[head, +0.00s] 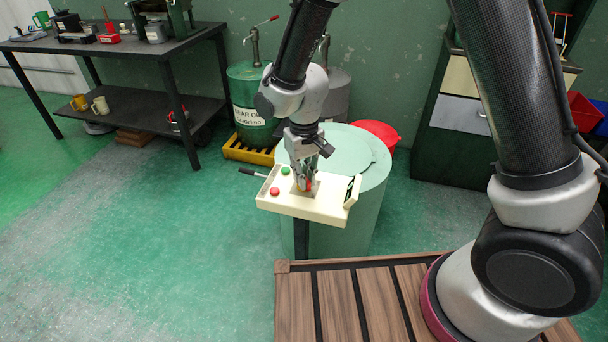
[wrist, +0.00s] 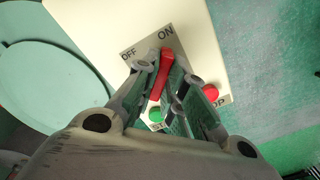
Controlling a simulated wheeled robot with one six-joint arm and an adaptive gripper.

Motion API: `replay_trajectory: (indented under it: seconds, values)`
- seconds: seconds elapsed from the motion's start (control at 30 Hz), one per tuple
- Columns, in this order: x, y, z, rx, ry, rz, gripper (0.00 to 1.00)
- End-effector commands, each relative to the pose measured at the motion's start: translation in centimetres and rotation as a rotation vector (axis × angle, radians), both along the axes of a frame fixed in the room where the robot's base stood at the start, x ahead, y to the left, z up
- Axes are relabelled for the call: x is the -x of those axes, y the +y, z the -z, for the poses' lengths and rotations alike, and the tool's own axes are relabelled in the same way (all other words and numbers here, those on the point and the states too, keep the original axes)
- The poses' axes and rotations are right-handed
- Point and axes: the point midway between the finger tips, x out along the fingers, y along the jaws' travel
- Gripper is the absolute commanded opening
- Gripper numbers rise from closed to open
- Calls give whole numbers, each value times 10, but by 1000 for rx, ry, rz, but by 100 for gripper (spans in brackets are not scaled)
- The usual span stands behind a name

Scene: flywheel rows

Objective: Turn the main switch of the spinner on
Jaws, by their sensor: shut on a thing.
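The cream control panel (head: 325,209) stands on a dark post in front of the pale green spinner drum (head: 365,165). The red main switch handle (wrist: 167,62) sits on a grey plate (wrist: 141,47) marked OFF and ON in the wrist view. Its tip points towards ON, just below that word. My gripper (head: 307,183) is over the panel, its fingers shut on the red handle from both sides. The fingers hide part of the handle and plate. A green button (head: 285,170) and a red button (head: 274,191) are to the left of the gripper.
A black-gripped lever (head: 251,172) sticks out at the panel's left. Behind stand a green oil drum (head: 248,90) and a red tub (head: 378,133). A dark workbench (head: 120,45) is at upper left. The green floor at left is clear.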

Motion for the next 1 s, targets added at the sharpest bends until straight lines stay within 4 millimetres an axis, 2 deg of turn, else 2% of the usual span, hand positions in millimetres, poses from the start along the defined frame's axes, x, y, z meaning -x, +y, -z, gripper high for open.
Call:
replay_trajectory:
  seconds: [0.4,0.43,0.5,0.53,0.87,1.0]
  values:
    - [-1,1,-1,-3,-3,7,0]
    - [-1,1,-1,-3,-3,7,17]
    - [-1,1,-1,-2,-2,7,30]
    - [-1,1,-1,-2,-2,6,33]
    - [-1,0,-2,-2,-1,6,33]
    - [-1,1,-19,-4,-4,5,33]
